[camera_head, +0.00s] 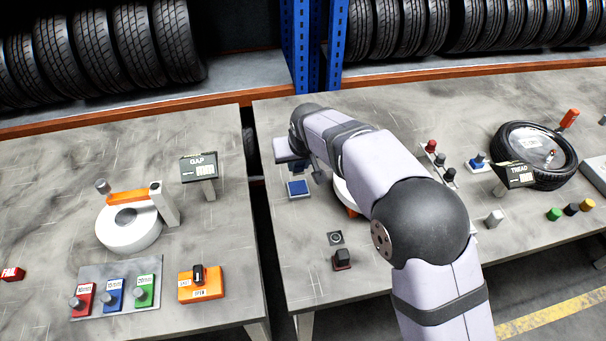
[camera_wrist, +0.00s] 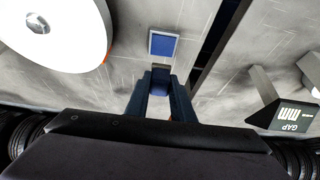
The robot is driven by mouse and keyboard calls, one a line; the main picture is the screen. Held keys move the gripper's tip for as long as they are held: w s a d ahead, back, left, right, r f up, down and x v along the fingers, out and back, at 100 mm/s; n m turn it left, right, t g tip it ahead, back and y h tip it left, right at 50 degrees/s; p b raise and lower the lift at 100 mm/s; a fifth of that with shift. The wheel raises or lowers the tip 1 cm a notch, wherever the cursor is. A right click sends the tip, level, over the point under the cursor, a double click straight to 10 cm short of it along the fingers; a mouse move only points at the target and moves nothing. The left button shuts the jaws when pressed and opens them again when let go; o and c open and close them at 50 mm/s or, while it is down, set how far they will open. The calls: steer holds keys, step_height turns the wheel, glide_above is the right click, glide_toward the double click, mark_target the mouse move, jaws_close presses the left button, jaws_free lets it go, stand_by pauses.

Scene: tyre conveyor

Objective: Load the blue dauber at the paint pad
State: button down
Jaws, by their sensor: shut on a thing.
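My gripper (camera_wrist: 160,78) is shut on the blue dauber (camera_wrist: 160,88), which shows between its two dark fingers in the wrist view. The blue paint pad (camera_wrist: 163,44), a blue square in a pale frame, lies flat on the table just beyond the fingertips in that view. In the head view the pad (camera_head: 298,188) lies on the right-hand table, just below my gripper (camera_head: 304,165). The dauber appears apart from the pad, but its height above it is hard to judge. My wrist and fingers mostly hide the dauber in the head view.
A white disc (camera_wrist: 50,35) lies beside the pad, partly behind my arm in the head view. A dark gap separates the two tables. The GAP display (camera_head: 199,168) stands on the left table. A tyre (camera_head: 535,150) and the TREAD display (camera_head: 517,175) are right.

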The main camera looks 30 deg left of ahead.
steer(key=shift+w+a, duration=0.1)
steer(key=shift+a, duration=0.05)
steer(key=shift+f, duration=0.1)
steer(key=shift+f+b, duration=2.25)
steer(key=shift+f, duration=0.6)
steer(key=shift+f+b, duration=0.3)
steer(key=shift+f, duration=0.3)
stand_by(0.3)
steer(key=shift+r+p, duration=2.65)
steer(key=shift+r, duration=0.95)
